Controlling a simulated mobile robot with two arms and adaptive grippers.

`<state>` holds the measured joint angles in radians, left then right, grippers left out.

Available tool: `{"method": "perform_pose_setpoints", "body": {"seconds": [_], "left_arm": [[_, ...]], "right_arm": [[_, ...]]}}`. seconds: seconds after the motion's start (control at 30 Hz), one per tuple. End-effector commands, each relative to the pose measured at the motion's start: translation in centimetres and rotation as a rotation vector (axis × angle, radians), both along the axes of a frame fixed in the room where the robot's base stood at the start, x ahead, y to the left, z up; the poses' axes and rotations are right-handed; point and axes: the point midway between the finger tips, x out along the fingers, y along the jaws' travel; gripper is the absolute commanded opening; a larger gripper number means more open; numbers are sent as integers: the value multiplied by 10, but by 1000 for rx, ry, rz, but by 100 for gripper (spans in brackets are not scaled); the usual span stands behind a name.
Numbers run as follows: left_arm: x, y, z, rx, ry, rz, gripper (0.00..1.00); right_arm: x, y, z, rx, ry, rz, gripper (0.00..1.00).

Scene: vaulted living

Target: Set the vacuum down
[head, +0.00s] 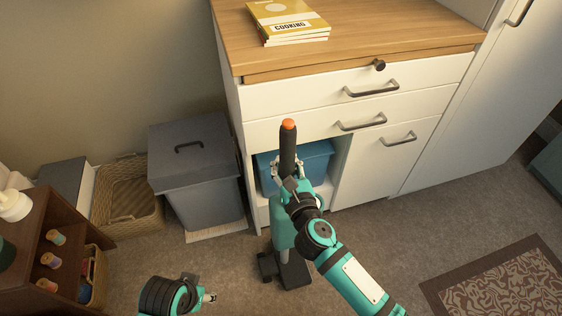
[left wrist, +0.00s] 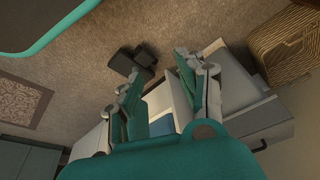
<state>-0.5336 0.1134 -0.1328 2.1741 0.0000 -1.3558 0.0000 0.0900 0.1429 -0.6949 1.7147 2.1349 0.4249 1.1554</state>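The upright vacuum has a black handle with an orange tip (head: 288,140), a teal body (head: 282,232) and a dark foot (head: 294,274) at floor level. I cannot tell whether the foot touches the floor. The dark foot also shows in the left wrist view (left wrist: 128,66). My right gripper (head: 284,172) is closed around the black handle, and its arm hides part of the vacuum. My left gripper (head: 210,298) is low at the bottom left, apart from the vacuum. In the left wrist view its fingers (left wrist: 158,82) are spread with nothing between them.
A white cabinet (head: 418,160) with a wooden top stands behind the vacuum; its open niche holds a blue bin (head: 318,160). A grey lidded bin (head: 205,200), wicker basket (head: 125,200) and brown shelf (head: 28,250) stand left. Carpet is clear between cabinet and patterned rug (head: 510,285).

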Motion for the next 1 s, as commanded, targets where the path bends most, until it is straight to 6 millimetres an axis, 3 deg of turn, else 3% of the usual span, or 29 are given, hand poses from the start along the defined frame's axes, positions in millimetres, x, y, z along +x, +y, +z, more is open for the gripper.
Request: {"method": "perform_pose_setpoints", "body": {"seconds": [0.2,0.4,0.87,1.0], "left_arm": [[-7,2,42,-1,-25,3,40],[-14,3,64,-1,-33,5,40],[-15,3,67,-1,-33,5,40],[-15,3,67,-1,-33,5,40]], "right_arm": [[2,-4,-8,2,-11,4,0],[2,-6,-12,3,-11,6,0],[2,-6,-14,2,-10,5,0],[1,-7,-19,0,0,4,21]]}}
